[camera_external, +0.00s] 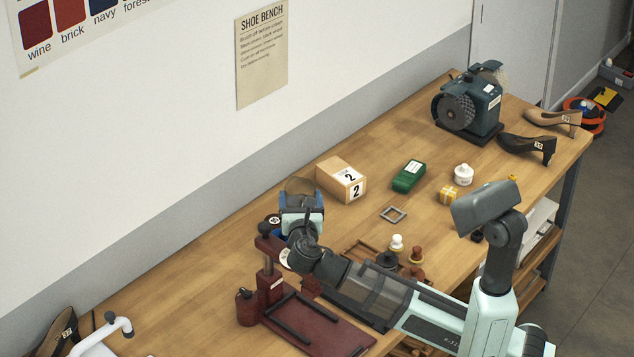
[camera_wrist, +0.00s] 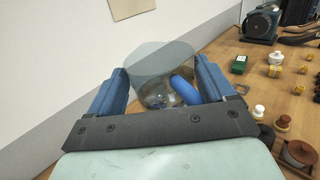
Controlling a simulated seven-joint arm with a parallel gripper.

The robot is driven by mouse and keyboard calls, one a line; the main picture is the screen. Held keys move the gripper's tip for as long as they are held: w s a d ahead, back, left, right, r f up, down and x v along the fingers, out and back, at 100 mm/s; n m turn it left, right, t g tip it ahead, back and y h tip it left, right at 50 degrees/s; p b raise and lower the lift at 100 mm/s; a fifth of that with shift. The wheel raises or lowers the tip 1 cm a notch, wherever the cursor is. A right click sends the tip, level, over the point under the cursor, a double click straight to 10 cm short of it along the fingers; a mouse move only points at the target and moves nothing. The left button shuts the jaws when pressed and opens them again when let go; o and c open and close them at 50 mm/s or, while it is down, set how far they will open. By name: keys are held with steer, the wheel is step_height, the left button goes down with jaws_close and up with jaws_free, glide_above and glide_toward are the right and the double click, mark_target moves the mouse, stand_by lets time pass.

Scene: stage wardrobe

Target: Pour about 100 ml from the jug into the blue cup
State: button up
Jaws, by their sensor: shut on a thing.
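My gripper (camera_external: 303,207) is shut on the jug, a see-through, smoky vessel (camera_external: 300,186) whose upper part shows above the fingers in the outside view. In the wrist view the jug (camera_wrist: 150,62) sits between the two blue fingers of my gripper (camera_wrist: 160,80). Its tilt and the liquid level are unclear. A rounded blue piece (camera_wrist: 186,89) shows by the jug near the right finger; I cannot tell whether it is a handle or the cup. In the outside view a small blue patch (camera_external: 277,237) lies beside my gripper, mostly hidden; it may be the blue cup.
A dark red stand (camera_external: 268,262) with a base plate is close below my gripper. A cardboard box (camera_external: 341,180) marked 2, a green box (camera_external: 409,176) and a grey square frame (camera_external: 393,214) lie to the right. A grinder (camera_external: 470,105) and shoes stand farther back.

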steer(key=shift+f, duration=0.25)
steer(key=shift+w+a+f+n+g, duration=0.2)
steer(key=shift+w+f+g, duration=0.2)
steer(key=shift+f+g, duration=0.05)
steer(key=shift+w+a+f+n+g, duration=0.15)
steer(key=shift+w+f+n+g, duration=0.05)
steer(key=shift+w+f+g, duration=0.2)
steer(key=shift+w+a+f+n+g, duration=0.15)
steer(key=shift+w+a+f+g, duration=0.1)
steer(key=shift+w+g, duration=0.2)
steer(key=shift+w+a+f+n+g, duration=0.15)
steer(key=shift+w+f+g, duration=0.15)
steer(key=shift+g, duration=0.2)
steer(key=shift+w+a+f+g+h, duration=0.15)
steer(key=shift+w+a+f+g, duration=0.05)
steer(key=shift+w+f+g, duration=0.2)
steer(key=shift+w+a+f+g+h, duration=0.15)
steer(key=shift+w+f+g, duration=0.1)
steer(key=shift+w+g, duration=0.2)
steer(key=shift+w+a+f+n+g+h, duration=0.2)
steer(key=shift+w+n+g, duration=0.1)
steer(key=shift+w+g, duration=0.35)
steer(key=shift+w+a+f+n+g+h, duration=0.1)
steer(key=shift+w+a+f+n+g, duration=0.15)
steer(key=shift+w+g, duration=0.35)
steer(key=shift+w+f, duration=0.1)
steer(key=shift+f, duration=0.05)
